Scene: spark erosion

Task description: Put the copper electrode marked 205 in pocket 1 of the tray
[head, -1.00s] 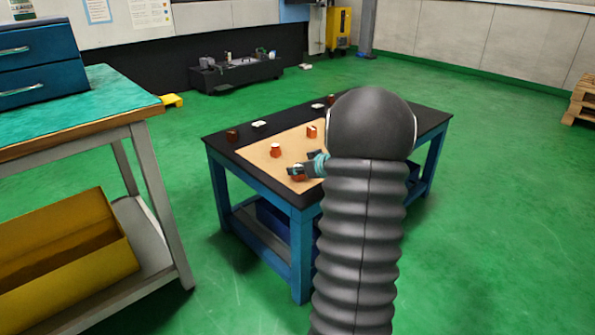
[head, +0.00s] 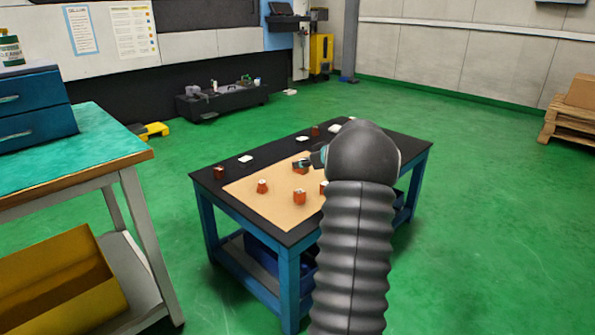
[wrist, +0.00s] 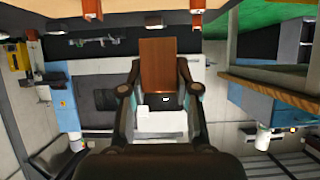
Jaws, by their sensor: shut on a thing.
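My gripper (head: 302,163) is over the beige mat (head: 240,192) on the black table, with a copper-brown block showing at its fingers. In the wrist view my gripper (wrist: 160,90) is shut on a brown copper electrode (wrist: 160,62), which stands out past the fingertips. I cannot read a number on it. Other copper-coloured blocks stand on the mat, one left of centre (head: 262,186), one nearer the front (head: 300,196) and one partly behind my arm (head: 323,187). Their marks are too small to read. I cannot make out the tray or its pockets.
The black-topped table (head: 285,238) has blue legs. A block (head: 219,172) stands at its left, another (head: 315,131) at the back, near small white pieces (head: 245,159). A workbench (head: 85,160) with a yellow bin (head: 60,285) is at the left.

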